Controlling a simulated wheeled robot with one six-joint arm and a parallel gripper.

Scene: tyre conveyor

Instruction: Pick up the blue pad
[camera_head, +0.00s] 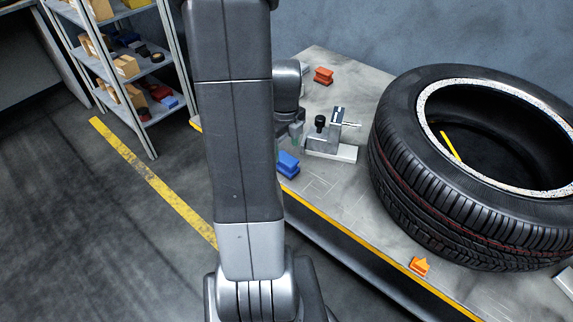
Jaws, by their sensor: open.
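The blue pad (288,162) lies on the grey conveyor table near its yellow-striped front edge, just right of my arm. My gripper (289,143) is largely hidden behind my own arm link. The part that shows is just above and behind the pad in the picture, with the jaws open and apparently nothing between them. I cannot tell whether a finger touches the pad.
A metal fixture (331,150) with a black knob stands close to the right of the pad. A large tyre (425,195) covers the table's right side. Orange-red pads sit at the back (323,75) and front edge (419,266). A stocked shelf (150,65) stands left.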

